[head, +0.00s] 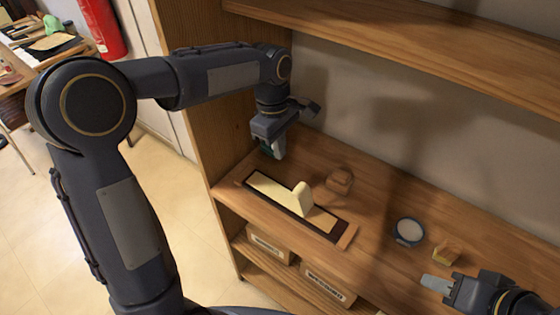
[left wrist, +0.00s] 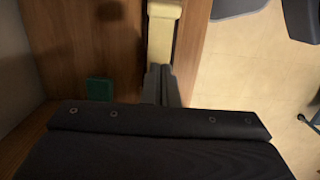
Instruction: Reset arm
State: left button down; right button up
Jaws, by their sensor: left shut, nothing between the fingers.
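A long pale key-like strip (head: 268,187) lies in a dark frame on a wooden board on the shelf. A pale block (head: 302,198) stands upright on it. My left gripper (head: 277,152) is shut and empty, above the shelf near the strip's far-left end. In the left wrist view the gripper's fingers (left wrist: 160,84) are together, with the end of the pale strip (left wrist: 163,35) just beyond them. A green block (left wrist: 99,89) is beside the fingers. My right gripper (head: 436,284) is at the lower right, pointing left; its finger gap is not clear.
On the shelf (head: 378,200) are a brown block (head: 339,181), a round blue-and-white container (head: 409,232) and a yellowish block (head: 446,250). An upper shelf (head: 420,50) overhangs, and a side panel (head: 200,100) stands at left. Labelled boxes (head: 328,287) sit below.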

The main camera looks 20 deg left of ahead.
pick_arm(q)
jog(key=shift+s+r, duration=0.1)
jog(key=shift+r, duration=0.65)
jog(key=s+a+r+m+t+h, duration=0.1)
jog(key=s+a+m+t, duration=0.2)
jog(key=s, duration=0.5)
jog(key=s+a+r+m+t+h, duration=0.1)
jog(key=s+a+r+m, duration=0.1)
jog(key=s+a+m, duration=0.45)
jog(key=s+d+f+m+t, duration=0.2)
jog(key=s+d+f+m, duration=0.1)
jog(key=s, duration=0.6)
jog(key=shift+d+f, duration=0.2)
jog(key=shift+f, duration=0.35)
